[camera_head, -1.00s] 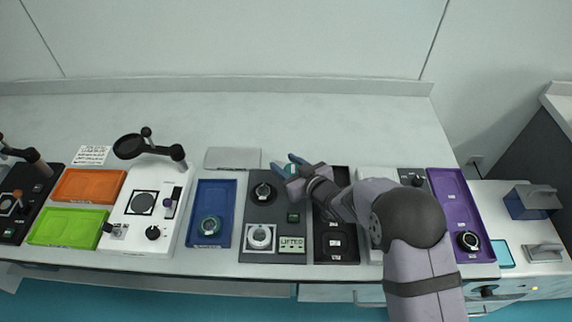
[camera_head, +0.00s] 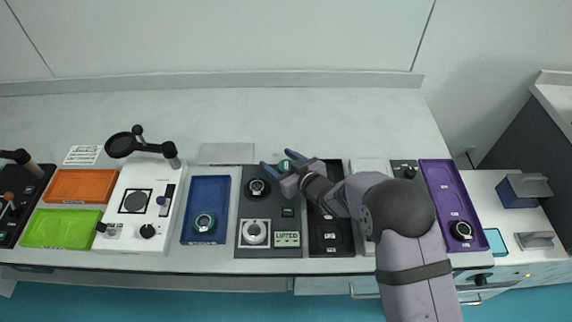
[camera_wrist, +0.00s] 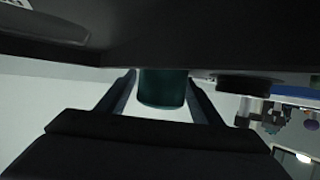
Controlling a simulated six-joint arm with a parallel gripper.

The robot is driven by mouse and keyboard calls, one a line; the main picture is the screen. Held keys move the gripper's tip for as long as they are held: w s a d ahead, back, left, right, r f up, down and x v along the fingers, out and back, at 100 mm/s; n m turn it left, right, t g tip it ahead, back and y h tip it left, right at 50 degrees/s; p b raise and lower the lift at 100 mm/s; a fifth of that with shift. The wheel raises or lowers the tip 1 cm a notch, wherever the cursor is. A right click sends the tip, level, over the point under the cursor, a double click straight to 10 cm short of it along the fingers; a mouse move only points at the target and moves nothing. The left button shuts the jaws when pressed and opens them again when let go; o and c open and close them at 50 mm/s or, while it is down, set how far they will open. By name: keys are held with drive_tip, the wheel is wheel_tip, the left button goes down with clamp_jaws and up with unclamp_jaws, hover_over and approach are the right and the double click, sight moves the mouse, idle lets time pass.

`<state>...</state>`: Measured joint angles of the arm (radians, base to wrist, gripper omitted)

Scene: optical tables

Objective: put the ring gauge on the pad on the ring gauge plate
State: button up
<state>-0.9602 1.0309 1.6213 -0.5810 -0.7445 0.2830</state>
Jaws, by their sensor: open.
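The ring gauge plate (camera_head: 272,207) is a dark grey panel in the head view. On its front left is a white square pad (camera_head: 254,243) with a pale round piece (camera_head: 254,232) on it. My gripper (camera_head: 280,163) is at the plate's back right corner, jaws open, with a finger on either side of a short teal cylinder. The wrist view shows this teal cylinder (camera_wrist: 162,88) between the spread fingers, against a dark surface. I cannot tell whether the fingers touch it. A teal ring (camera_head: 205,222) lies in the blue tray (camera_head: 209,194).
A black tray (camera_head: 331,232) lies right, partly under my arm. A grey slab (camera_head: 226,153) lies behind. The bench behind is clear.

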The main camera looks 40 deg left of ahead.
drive_tip(key=shift+r, duration=0.2)
drive_tip(key=b+v, duration=0.1)
drive_tip(key=v, duration=1.1)
drive_tip(key=shift+b, duration=0.35)
